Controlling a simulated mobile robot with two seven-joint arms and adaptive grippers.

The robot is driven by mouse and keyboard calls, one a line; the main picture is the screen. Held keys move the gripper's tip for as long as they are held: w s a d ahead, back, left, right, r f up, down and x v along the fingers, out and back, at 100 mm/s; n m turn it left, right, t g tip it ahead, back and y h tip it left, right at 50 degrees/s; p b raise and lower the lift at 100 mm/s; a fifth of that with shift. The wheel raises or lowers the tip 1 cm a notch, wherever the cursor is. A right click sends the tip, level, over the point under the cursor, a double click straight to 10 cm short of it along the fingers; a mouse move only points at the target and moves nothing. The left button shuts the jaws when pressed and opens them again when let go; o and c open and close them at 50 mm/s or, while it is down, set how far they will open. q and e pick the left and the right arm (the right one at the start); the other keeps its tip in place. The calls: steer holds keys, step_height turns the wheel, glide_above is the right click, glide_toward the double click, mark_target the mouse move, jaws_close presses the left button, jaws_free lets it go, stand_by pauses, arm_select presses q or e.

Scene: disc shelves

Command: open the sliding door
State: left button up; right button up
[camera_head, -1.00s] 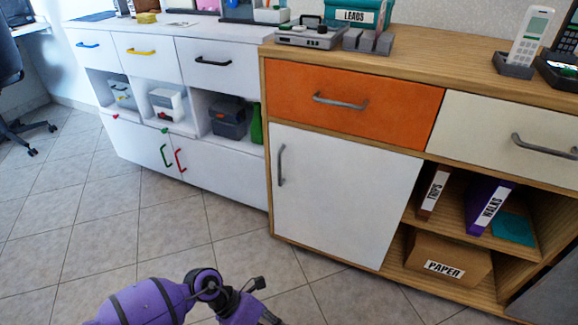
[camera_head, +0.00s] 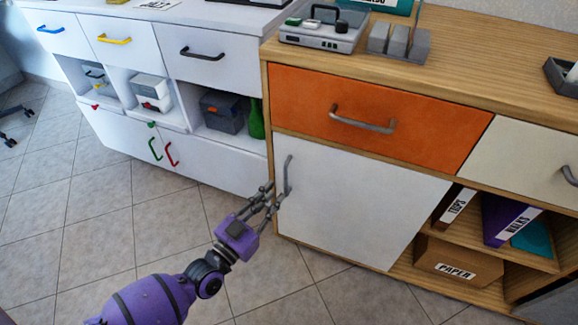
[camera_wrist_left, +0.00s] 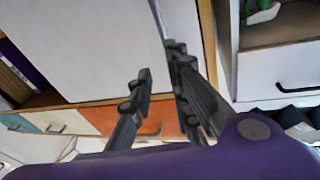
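The white sliding door (camera_head: 350,205) is the lower left front of the wooden cabinet. It covers the left part, and the shelf to its right is exposed. Its grey vertical handle (camera_head: 288,175) is near its left edge. My purple left gripper (camera_head: 268,198) is just left of the handle, its fingertips close to it. In the left wrist view the gripper (camera_wrist_left: 158,62) has its fingers apart. The handle (camera_wrist_left: 161,18) reaches down to the right fingertip there; I cannot tell whether they touch. My right gripper is not in view.
An orange drawer (camera_head: 385,118) with a grey handle is above the door. The open shelf at right holds binders and a PAPER box (camera_head: 458,262). A white cabinet (camera_head: 215,162) stands to the left. The tiled floor in front is clear.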

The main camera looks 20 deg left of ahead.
mark_target(285, 181)
arm_select(q)
steer(key=shift+n+g+y, duration=0.3)
steer(key=shift+n+y, duration=0.3)
steer(key=shift+n, duration=0.3)
steer(key=w, duration=0.2)
steer(key=w+f+b, duration=0.1)
steer(key=w, duration=0.2)
steer(key=w+f, duration=0.1)
steer(key=w, duration=0.2)
steer(key=shift+w+d+f+b, duration=0.1)
steer(key=shift+w+d+b, duration=0.05)
steer(key=shift+d+b, duration=0.2)
steer(key=shift+w, duration=0.1)
jaws_close()
